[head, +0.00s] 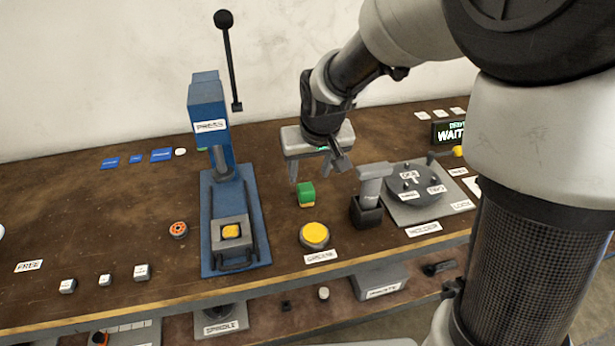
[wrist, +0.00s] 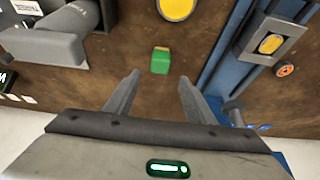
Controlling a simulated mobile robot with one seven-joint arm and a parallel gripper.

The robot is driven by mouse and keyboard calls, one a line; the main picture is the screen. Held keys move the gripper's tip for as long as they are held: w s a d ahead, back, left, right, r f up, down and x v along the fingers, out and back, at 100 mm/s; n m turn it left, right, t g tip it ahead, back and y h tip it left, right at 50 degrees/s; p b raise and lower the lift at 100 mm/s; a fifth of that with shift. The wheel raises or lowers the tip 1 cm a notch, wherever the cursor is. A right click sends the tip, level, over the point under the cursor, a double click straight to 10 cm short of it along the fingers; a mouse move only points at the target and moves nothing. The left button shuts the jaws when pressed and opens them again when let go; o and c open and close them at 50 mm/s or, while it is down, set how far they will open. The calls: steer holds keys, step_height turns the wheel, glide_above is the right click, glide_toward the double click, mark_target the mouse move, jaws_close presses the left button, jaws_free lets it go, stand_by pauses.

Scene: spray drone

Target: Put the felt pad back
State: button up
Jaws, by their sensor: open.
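No label marks a felt pad; a small green block (head: 305,190) with a yellow lower edge stands on the bench and may be it, but I cannot tell for sure. It also shows in the wrist view (wrist: 160,62), just beyond and between my fingertips. My gripper (head: 309,172) is open and empty, pointing down above and behind the block. In the wrist view both fingers (wrist: 159,82) are spread, with bare wood between them. A yellow round pad (head: 314,235) in a ring sits in front of the block, behind a label that seems to read GREASE.
A blue press (head: 211,125) stands left, with a yellow square (head: 231,232) in its holder. A grey tool in a dark stand (head: 367,211) and a round fixture (head: 414,184) on a plate stand right. An orange ring (head: 178,230) lies left of the press. Bare wood surrounds the block.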

steer(key=s+d+r, duration=0.5)
steer(key=s+r, duration=0.3)
steer(key=r, duration=0.1)
steer(key=s+d+r+m, duration=0.1)
steer(key=s+d, duration=0.1)
steer(key=s, duration=0.5)
steer(key=s+d+r+m+t+h, duration=0.1)
steer(key=s+d+r, duration=0.1)
steer(key=s, duration=0.5)
steer(key=shift+s+d+r, duration=0.2)
steer(key=shift+d, duration=0.3)
